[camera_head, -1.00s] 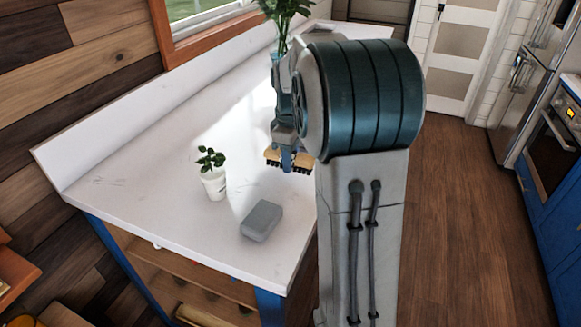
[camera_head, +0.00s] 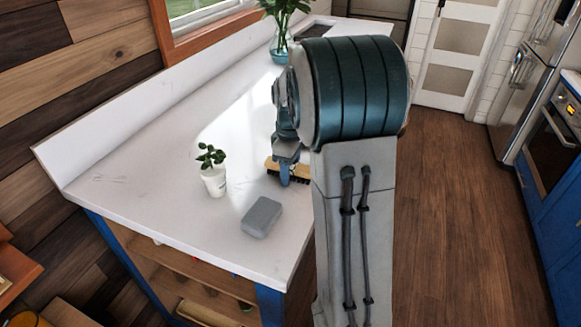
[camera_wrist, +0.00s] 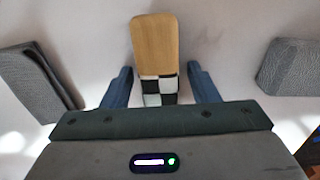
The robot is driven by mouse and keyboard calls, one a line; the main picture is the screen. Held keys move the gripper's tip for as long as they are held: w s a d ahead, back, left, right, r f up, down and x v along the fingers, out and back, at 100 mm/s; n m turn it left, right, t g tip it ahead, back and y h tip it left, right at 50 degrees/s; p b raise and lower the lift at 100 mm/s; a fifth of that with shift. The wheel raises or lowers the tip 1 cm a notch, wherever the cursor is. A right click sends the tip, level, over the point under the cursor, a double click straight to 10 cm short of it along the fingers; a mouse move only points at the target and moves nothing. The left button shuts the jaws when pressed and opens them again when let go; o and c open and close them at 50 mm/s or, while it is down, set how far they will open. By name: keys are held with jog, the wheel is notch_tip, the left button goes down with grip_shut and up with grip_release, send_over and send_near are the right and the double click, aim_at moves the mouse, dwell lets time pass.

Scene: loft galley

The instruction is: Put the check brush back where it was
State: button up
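The check brush (camera_wrist: 155,45) has a pale wooden back and a black-and-white check band. In the wrist view it lies between my two fingers, with a narrow gap on each side. In the head view the brush (camera_head: 300,172) is low at the counter's right side, dark bristles down, partly hidden by my gripper (camera_head: 287,178). It looks to be at the white counter top (camera_head: 130,180), but I cannot see the contact clearly. My gripper (camera_wrist: 160,85) is open around the check band.
A grey block (camera_head: 262,217) lies in front of the brush, and a small potted plant (camera_head: 213,180) stands to its left. Grey pieces flank my gripper in the wrist view, left (camera_wrist: 38,85) and right (camera_wrist: 290,68). A glass vase (camera_head: 280,45) stands behind.

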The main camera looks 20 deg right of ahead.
jog(key=shift+r, duration=0.1)
notch_tip(320, 180, up, 11)
jog(key=s+a+f+m+t, duration=0.1)
jog(key=s+a+m, duration=0.2)
jog(key=s, duration=0.4)
jog(key=s+a+f+m+t, duration=0.1)
jog(key=s+a+f+m, duration=0.1)
jog(key=s+a, duration=0.2)
jog(key=s+a+f+m+t, duration=0.1)
jog(key=s+a+f+m, duration=0.1)
jog(key=s, duration=0.8)
jog(key=shift+s+a+f+m, duration=0.15)
jog(key=shift+a+m, duration=0.2)
jog(key=shift+m, duration=0.05)
jog(key=shift+s+a+f+m, duration=0.1)
jog(key=shift+s+a+m, duration=0.05)
jog(key=shift+a+m, duration=0.25)
jog(key=shift+s+f, duration=0.2)
jog(key=shift+s, duration=0.05)
